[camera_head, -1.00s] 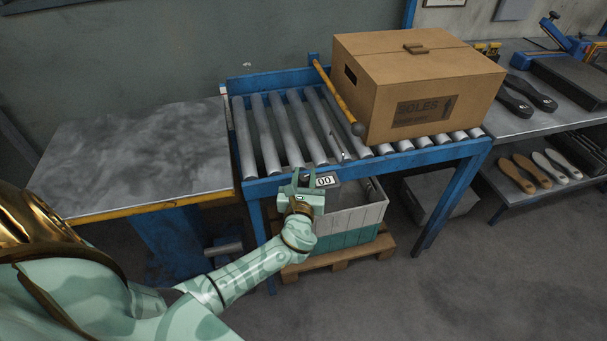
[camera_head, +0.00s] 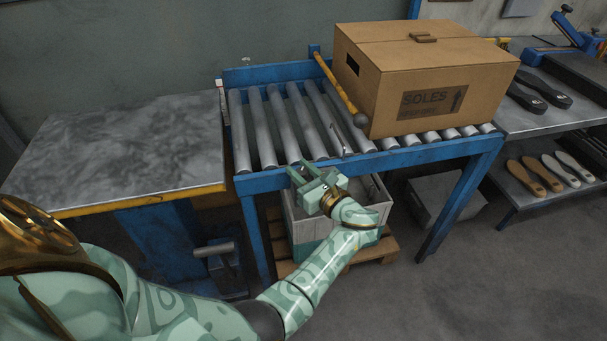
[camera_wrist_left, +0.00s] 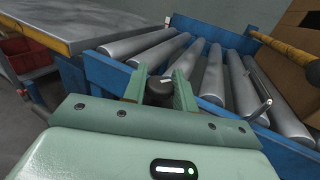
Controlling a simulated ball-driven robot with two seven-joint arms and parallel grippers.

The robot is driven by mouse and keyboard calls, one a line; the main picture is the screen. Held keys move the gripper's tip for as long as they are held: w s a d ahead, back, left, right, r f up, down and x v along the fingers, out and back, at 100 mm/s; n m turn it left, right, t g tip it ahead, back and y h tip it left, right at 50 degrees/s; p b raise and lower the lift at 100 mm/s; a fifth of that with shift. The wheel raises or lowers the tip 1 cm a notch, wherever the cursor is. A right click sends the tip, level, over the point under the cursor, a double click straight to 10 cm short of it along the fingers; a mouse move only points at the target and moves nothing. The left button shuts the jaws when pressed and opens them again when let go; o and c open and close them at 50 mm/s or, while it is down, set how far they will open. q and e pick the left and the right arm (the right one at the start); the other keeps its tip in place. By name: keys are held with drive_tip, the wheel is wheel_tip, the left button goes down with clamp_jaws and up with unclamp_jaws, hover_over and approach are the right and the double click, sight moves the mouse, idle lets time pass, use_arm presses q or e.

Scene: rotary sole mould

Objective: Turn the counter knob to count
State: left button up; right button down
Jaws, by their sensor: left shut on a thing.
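My left gripper (camera_head: 300,170) is at the front rail of the roller conveyor (camera_head: 250,184). In the left wrist view its two pale green fingers (camera_wrist_left: 160,88) stand on either side of a dark round knob (camera_wrist_left: 159,86) and are shut on it. The body of the counter and its number window are hidden behind my gripper and hand in the head view. My right gripper is not in view.
A cardboard box marked SOLES (camera_head: 430,85) stands on the conveyor's right part. A yellow bar with a round end (camera_head: 340,88) lies beside it. A grey-topped table (camera_head: 120,150) is at left. A grey crate (camera_head: 370,200) stands under the conveyor.

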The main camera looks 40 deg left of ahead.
use_arm(q)
drive_tip(key=shift+g, duration=0.3)
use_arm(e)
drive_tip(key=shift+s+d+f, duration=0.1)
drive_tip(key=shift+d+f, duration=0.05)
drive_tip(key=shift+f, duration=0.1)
use_arm(q)
drive_tip(key=o, duration=0.9)
drive_tip(key=shift+o, duration=0.2)
